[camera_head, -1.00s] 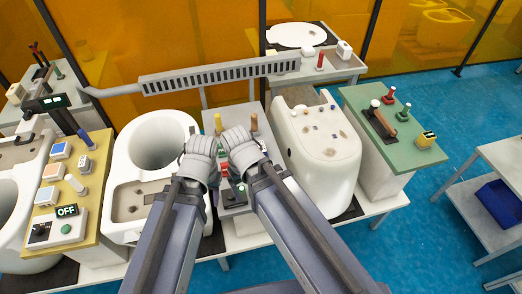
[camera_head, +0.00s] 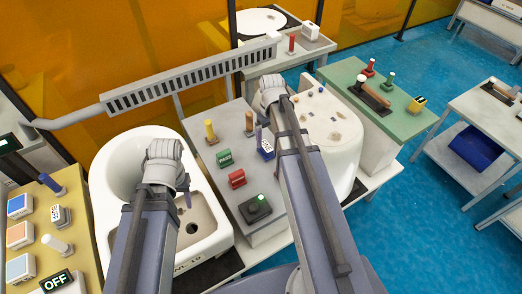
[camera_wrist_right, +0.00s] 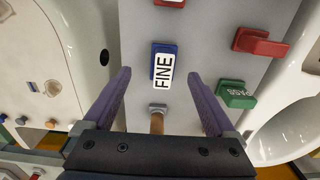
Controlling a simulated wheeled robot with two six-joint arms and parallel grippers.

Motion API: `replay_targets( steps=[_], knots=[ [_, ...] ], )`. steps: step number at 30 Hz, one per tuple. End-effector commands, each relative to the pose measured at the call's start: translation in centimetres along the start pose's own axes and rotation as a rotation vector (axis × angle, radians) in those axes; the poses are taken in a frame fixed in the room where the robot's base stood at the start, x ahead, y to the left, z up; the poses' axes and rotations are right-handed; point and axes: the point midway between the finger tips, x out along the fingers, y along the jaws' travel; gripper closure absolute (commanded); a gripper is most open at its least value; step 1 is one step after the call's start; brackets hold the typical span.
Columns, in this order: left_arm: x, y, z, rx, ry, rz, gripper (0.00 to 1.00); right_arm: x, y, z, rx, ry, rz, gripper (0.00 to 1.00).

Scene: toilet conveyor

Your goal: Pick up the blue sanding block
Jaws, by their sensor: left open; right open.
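The blue sanding block (camera_head: 266,152), with a white label, lies on the grey panel (camera_head: 213,170) between two white toilets. In the right wrist view the blue block (camera_wrist_right: 154,48) reads FINE and lies ahead of the fingers, in line with the gap between them. My right gripper (camera_wrist_right: 162,88) is open and empty above the panel; in the head view its wrist hides much of it. A brown handle (camera_wrist_right: 157,123) shows low between its fingers. My left gripper (camera_head: 184,196) is over the left toilet, its jaws partly hidden by the wrist.
Near the block are a green PASS block (camera_head: 225,158), a red block (camera_head: 237,179), a yellow cylinder (camera_head: 210,131), a brown handle (camera_head: 249,122) and a black box with a green button (camera_head: 256,207). The right toilet (camera_head: 338,140) borders the panel.

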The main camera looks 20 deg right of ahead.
Motion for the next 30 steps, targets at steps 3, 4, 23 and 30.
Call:
replay_targets(
  steps=[3,4,23,30],
  knots=[
    [0.6,0.1,0.0,0.000,0.000,0.000,0.50,0.6,-0.1,0.0,0.000,0.000,0.000,0.09],
    [0.9,0.1,-0.1,0.000,0.000,0.000,0.50,0.9,-0.1,0.0,0.000,0.000,0.000,0.09],
    [4.2,0.4,-0.2,0.000,0.000,0.000,0.50,4.2,-0.4,-0.6,0.000,0.000,0.000,0.09],
    [7.2,0.7,-0.4,0.000,0.000,0.000,0.50,7.2,-0.6,-1.2,0.001,0.000,0.000,0.09]
  ],
)
